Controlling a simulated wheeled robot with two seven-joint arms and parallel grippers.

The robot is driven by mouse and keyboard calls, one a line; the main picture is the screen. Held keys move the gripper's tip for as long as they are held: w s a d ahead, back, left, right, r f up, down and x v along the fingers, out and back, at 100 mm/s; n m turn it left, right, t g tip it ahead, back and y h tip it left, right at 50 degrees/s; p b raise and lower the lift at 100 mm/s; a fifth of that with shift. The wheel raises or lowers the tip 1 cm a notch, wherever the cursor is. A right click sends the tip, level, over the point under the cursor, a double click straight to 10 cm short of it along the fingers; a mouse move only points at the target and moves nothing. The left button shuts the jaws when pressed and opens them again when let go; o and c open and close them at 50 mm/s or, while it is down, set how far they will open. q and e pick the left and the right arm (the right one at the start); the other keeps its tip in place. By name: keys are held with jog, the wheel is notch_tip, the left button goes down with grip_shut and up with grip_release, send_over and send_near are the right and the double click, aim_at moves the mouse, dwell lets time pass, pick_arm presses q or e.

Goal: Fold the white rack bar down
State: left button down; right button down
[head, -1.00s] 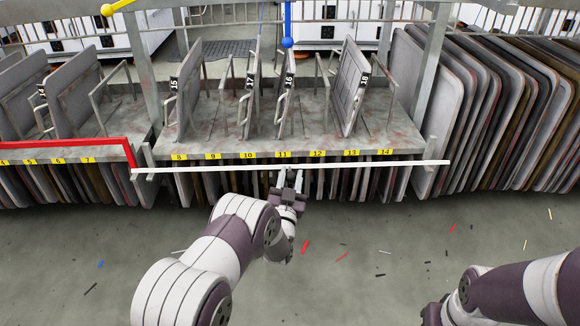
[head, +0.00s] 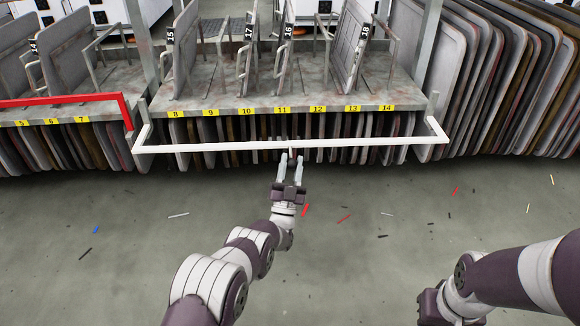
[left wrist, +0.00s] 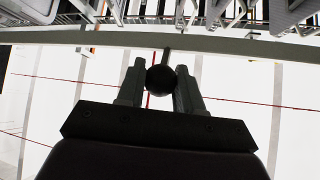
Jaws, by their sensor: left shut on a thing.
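The white rack bar (head: 230,146) runs across the front of the rack, with its two short side arms reaching out toward me from the posts at each end. My left gripper (head: 291,158) is at the middle of the bar, on the near side. In the left wrist view, its two fingers (left wrist: 161,82) are closed on a dark round knob (left wrist: 160,77) on a short stem, and the bar (left wrist: 225,45) crosses just beyond. My right arm comes in at the lower right, but its gripper fingers do not show.
A red bar (head: 60,100) stands at the left neighbouring rack. Grey panels stand in the rack and many more lean at the right (head: 500,80). The rack shelf (head: 215,98) has yellow number labels. The floor (head: 350,255) before the rack is open, with small scattered scraps.

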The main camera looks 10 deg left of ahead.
pick_arm(q)
jog(key=shift+w+d, duration=0.1)
jog(key=shift+d, duration=0.05)
dwell(0.3)
jog(key=c, duration=0.8)
grip_release()
jog(key=shift+o, duration=0.2)
jog(key=shift+f, duration=0.1)
jog(key=shift+s+f+p, duration=0.25)
jog(key=shift+s+p, duration=0.15)
jog(key=p+v, duration=0.3)
jog(key=v, duration=0.8)
jog(key=shift+f+p, duration=0.3)
jog(key=shift+f, duration=0.1)
jog(key=shift+s, duration=0.15)
